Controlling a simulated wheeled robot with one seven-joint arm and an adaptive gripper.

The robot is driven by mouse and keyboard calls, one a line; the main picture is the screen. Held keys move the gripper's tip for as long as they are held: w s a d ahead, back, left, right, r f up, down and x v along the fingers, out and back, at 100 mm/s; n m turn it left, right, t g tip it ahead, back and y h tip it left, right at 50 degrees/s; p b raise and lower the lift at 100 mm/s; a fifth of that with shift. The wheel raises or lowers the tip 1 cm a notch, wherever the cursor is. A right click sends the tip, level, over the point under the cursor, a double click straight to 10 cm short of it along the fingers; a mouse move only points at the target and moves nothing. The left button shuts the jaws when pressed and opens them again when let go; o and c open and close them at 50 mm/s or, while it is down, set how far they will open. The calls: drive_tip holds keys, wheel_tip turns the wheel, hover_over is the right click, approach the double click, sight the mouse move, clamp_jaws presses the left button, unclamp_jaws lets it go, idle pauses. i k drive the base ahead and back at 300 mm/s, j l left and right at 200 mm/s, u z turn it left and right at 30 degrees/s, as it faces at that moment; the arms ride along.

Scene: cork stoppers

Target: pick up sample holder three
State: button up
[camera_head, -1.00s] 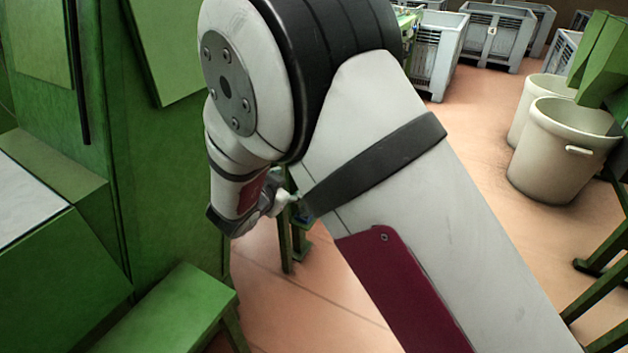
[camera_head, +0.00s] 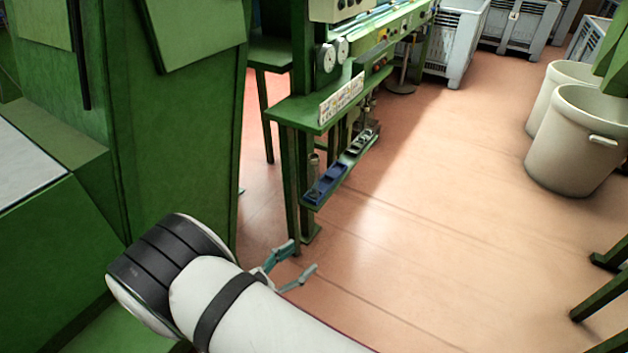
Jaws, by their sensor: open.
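My gripper (camera_head: 302,257) is open, its two teal fingers spread apart with nothing seen between them. It shows beyond my arm, low in the picture, left of centre. A blue holder (camera_head: 326,187) lies on the near end of a narrow low green shelf (camera_head: 312,207), above my gripper in the picture and apart from it. A greyish holder (camera_head: 358,145) lies farther along the same shelf. A small grey cylinder stands by the blue holder. I cannot tell which holder is number three; no number is readable.
A green machine stand (camera_head: 285,113) rises over the shelf and carries a white labelled strip (camera_head: 342,98). A large green cabinet (camera_head: 175,140) stands at left. Pale bins (camera_head: 575,150) stand at right, grey crates (camera_head: 518,22) at the back. The floor between is clear.

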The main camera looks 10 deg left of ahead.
sight(313, 158)
drive_tip(key=i+j, duration=0.3)
drive_tip(key=i, duration=0.15)
drive_tip(key=i+j, duration=0.3)
drive_tip(key=i, duration=0.15)
